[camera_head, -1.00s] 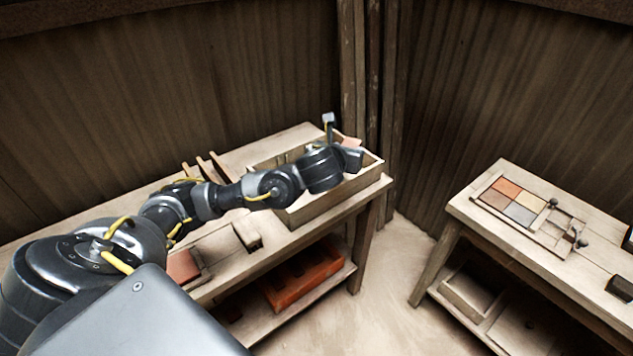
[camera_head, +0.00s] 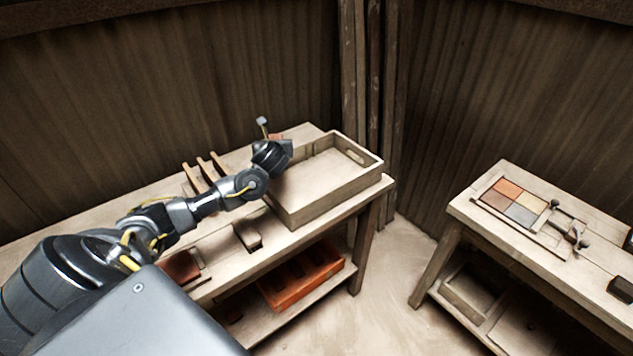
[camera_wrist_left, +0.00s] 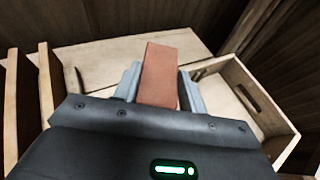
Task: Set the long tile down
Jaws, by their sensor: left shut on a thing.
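The long tile (camera_wrist_left: 162,75) is a flat reddish-brown piece. In the left wrist view it is clamped between the two grey fingers of my left gripper (camera_wrist_left: 160,88), its far end pointing away from the wrist. In the head view my left gripper (camera_head: 276,145) is at the left end of the wooden tray, over the back of the left bench, and only a small bit of the tile (camera_head: 276,137) shows behind the wrist. Whether the tile touches the bench is not clear. My right gripper is not in view.
The open wooden tray (camera_head: 335,191) on the left bench (camera_head: 300,239) looks empty where visible. A rack with upright slats (camera_head: 203,170) stands left of the gripper. An orange crate (camera_head: 305,280) is on the lower shelf. The right bench (camera_head: 480,222) holds a board of coloured tiles (camera_head: 516,203).

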